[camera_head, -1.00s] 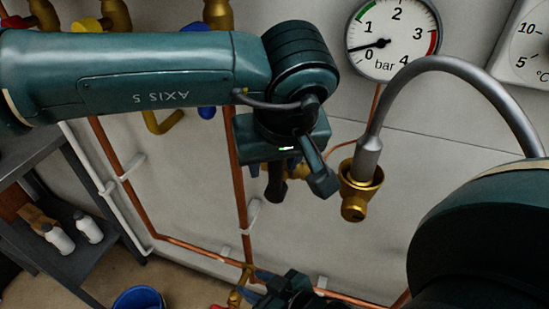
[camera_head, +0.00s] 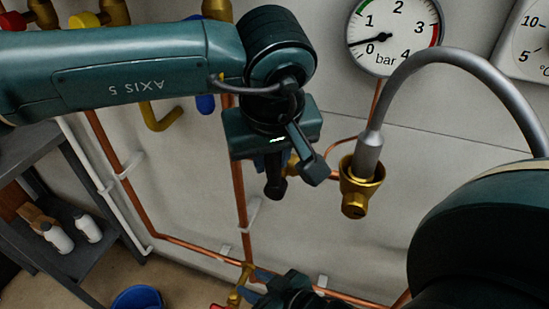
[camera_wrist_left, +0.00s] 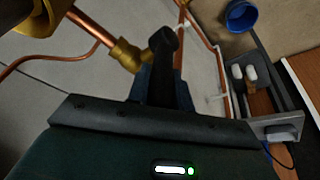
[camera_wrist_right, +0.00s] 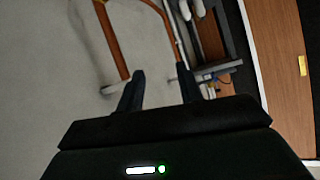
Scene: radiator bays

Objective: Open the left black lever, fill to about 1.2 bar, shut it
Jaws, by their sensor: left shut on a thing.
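The left black lever (camera_wrist_left: 163,70) hangs from a brass valve (camera_wrist_left: 125,54); its lower end also shows in the head view (camera_head: 275,188). My left gripper (camera_head: 273,165) is shut on the lever, with a blue finger on either side of it in the left wrist view. Part of the valve is hidden behind my left wrist in the head view. The pressure gauge (camera_head: 394,34) has its needle between 0 and 1 bar, clearly below 1. My right gripper (camera_wrist_right: 160,90) is open and empty, low in the head view.
A grey braided hose (camera_head: 460,65) arches from a brass fitting (camera_head: 360,185) to the right of the lever. Copper pipes (camera_head: 237,190) run down and along the wall. A shelf with white bottles (camera_head: 60,238) and a blue bucket (camera_head: 138,299) stand at lower left.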

